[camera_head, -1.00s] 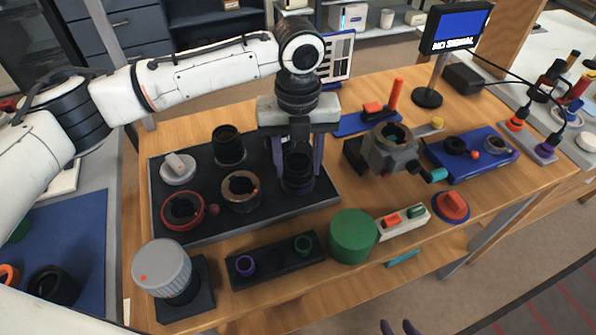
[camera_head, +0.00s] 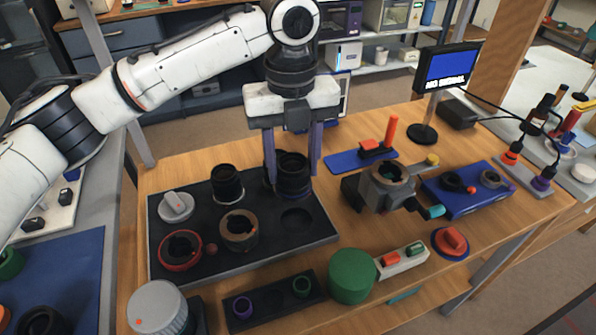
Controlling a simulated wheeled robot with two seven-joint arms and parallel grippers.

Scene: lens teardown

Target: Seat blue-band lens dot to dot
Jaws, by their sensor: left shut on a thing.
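My left gripper (camera_head: 291,178) is shut on a black lens (camera_head: 292,166), with one purple finger on each side of it. The lens is upright and raised above the far right part of the black tray (camera_head: 262,258). An empty round recess (camera_head: 297,221) shows in the tray below the lens. The grey lens body (camera_head: 388,180) with an open ring on top stands to the right of the gripper, apart from it. My right gripper is out of view.
The tray also holds a black lens (camera_head: 227,184), a red-ringed part (camera_head: 180,250), a brown-ringed part (camera_head: 239,230) and a grey-capped part (camera_head: 175,206). A green cylinder (camera_head: 351,275) stands in front. A blue pad with an orange post (camera_head: 390,132) lies behind the grey body.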

